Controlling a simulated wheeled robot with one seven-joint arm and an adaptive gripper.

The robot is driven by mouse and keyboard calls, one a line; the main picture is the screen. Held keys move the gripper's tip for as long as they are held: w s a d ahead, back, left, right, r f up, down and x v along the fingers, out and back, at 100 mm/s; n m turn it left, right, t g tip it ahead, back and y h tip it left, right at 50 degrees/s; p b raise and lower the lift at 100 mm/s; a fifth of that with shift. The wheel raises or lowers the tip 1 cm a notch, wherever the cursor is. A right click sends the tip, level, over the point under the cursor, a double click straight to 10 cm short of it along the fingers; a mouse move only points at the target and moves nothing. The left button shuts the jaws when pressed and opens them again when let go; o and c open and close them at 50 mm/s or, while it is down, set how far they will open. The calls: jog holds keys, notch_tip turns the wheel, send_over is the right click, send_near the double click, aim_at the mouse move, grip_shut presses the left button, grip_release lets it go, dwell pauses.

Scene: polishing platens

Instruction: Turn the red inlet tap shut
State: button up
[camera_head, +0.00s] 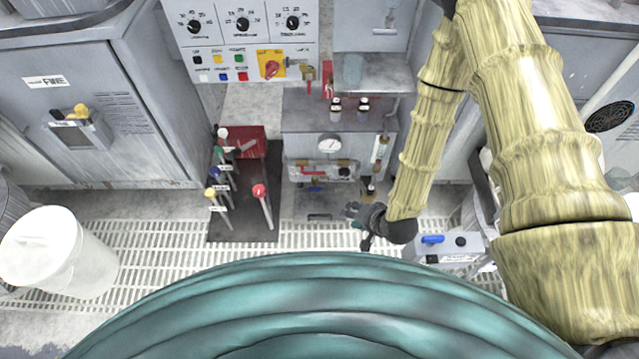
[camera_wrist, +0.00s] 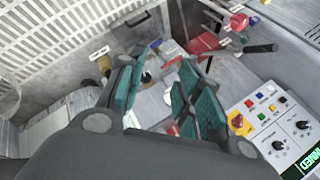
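My gripper (camera_head: 356,215) hangs in front of the low cabinet in the head view, right of the floor levers. In the wrist view its two teal-padded fingers (camera_wrist: 160,95) stand apart with a gap between them, and nothing is visibly held. A pipe assembly (camera_head: 322,171) with small red and blue parts sits on the cabinet front, under a round gauge (camera_head: 330,145). My gripper is below and right of this assembly, apart from it. I cannot tell for sure which small red part is the inlet tap, or its turn position. In the wrist view my fingers partly hide the fittings.
Several colour-knobbed levers, one with a red knob (camera_head: 259,191), stand on a dark plate (camera_head: 243,228) to the left. A control panel (camera_head: 245,40) is above. A white bucket (camera_head: 62,255) stands far left.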

jog(key=w+a+f+m+t+y+b, duration=0.2)
jog(key=w+f+t+y+b, duration=0.1)
jog(key=w+f+b, duration=1.05)
jog(key=m+t+y+b, duration=0.15)
jog(key=y+b, duration=0.25)
jog(key=b, duration=1.8)
send_near(320, 174)
jog(key=b+x, duration=0.5)
jog(key=x, duration=0.5)
jog(key=shift+f+t, duration=0.15)
jog(key=shift+t, duration=0.3)
jog(key=shift+s, duration=0.1)
grip_shut()
